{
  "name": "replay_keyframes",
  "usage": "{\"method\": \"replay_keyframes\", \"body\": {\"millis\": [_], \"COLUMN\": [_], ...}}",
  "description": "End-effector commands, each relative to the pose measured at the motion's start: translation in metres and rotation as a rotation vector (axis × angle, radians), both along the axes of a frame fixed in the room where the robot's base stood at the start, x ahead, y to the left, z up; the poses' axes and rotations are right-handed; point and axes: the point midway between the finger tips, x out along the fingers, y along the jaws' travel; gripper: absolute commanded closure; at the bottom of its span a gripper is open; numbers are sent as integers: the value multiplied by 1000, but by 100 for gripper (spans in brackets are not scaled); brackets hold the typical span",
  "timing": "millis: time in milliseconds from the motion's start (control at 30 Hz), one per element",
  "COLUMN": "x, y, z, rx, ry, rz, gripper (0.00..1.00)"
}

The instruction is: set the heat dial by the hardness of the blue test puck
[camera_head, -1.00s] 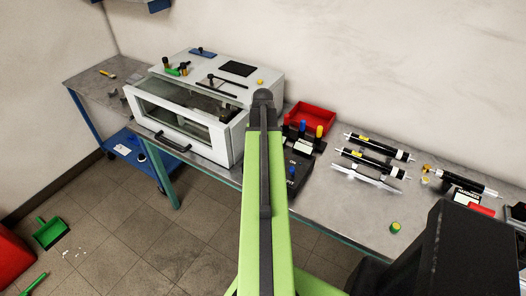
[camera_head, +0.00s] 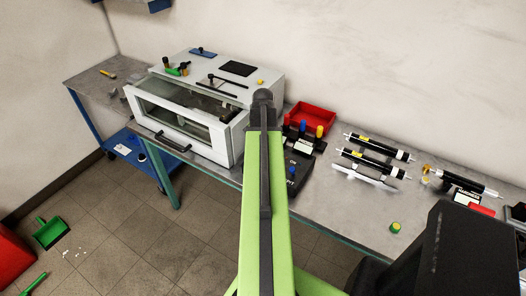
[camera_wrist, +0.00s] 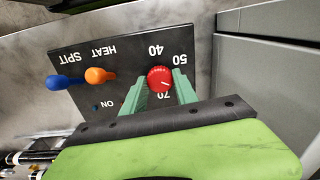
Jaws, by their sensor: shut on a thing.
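The red heat dial (camera_wrist: 158,74) sits on a black control panel (camera_wrist: 100,60) marked HEAT and SPIT. The wrist view shows the panel upside down. The numbers 40, 50 and 70 are readable around the dial, and a pale mark on its face lies on the side near 70. My gripper (camera_wrist: 161,88) is shut on the dial, with a green finger on each side of it. In the head view my arm hides the gripper and the dial. I cannot make out a blue test puck in either view.
A blue lever (camera_wrist: 64,82) and an orange lever (camera_wrist: 97,76) stand beside the dial. A white oven (camera_head: 190,125) is left of my arm. A red tray (camera_head: 322,115) and several black rollers (camera_head: 375,147) are to the right. A green-and-yellow puck (camera_head: 395,227) lies near the bench's front edge.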

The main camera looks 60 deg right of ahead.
Motion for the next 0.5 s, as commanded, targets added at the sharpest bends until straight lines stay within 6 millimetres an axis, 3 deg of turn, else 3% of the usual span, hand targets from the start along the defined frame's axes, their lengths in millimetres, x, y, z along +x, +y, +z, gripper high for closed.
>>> {"method": "replay_keyframes", "body": {"millis": [433, 467, 500], "x": [-1, -1, -1], "y": [0, 0, 0], "z": [0, 0, 0], "rx": [0, 0, 0], "ry": [1, 1, 1], "rz": [-9, -9, -9], "gripper": [100, 62, 57]}}
